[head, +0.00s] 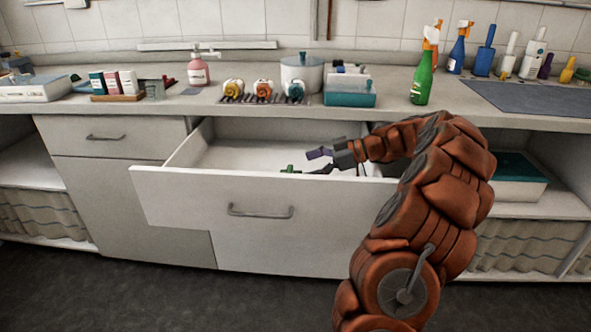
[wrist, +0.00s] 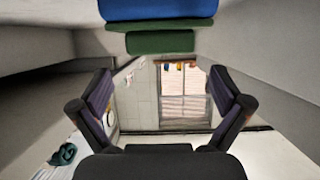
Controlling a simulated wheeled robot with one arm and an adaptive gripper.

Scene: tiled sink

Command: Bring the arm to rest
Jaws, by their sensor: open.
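My arm reaches over the front of an open drawer (head: 180,195) from the right in the head view. My gripper (head: 310,162) points left, inside or just above the drawer's opening. It is open. In the wrist view my gripper (wrist: 165,95) shows two dark fingers with purple pads, spread apart, with nothing held between them. A small green thing (head: 290,169) shows at the drawer's front edge beside the fingers; I cannot tell what it is. My arm hides the drawer's right end.
The counter above holds a pink pump bottle (head: 198,70), a white pot (head: 301,73), a teal-based box (head: 349,92) and a green spray bottle (head: 422,75). Several more bottles stand at the right. An open shelf at the right holds a green-lidded box (head: 516,190). The floor in front is clear.

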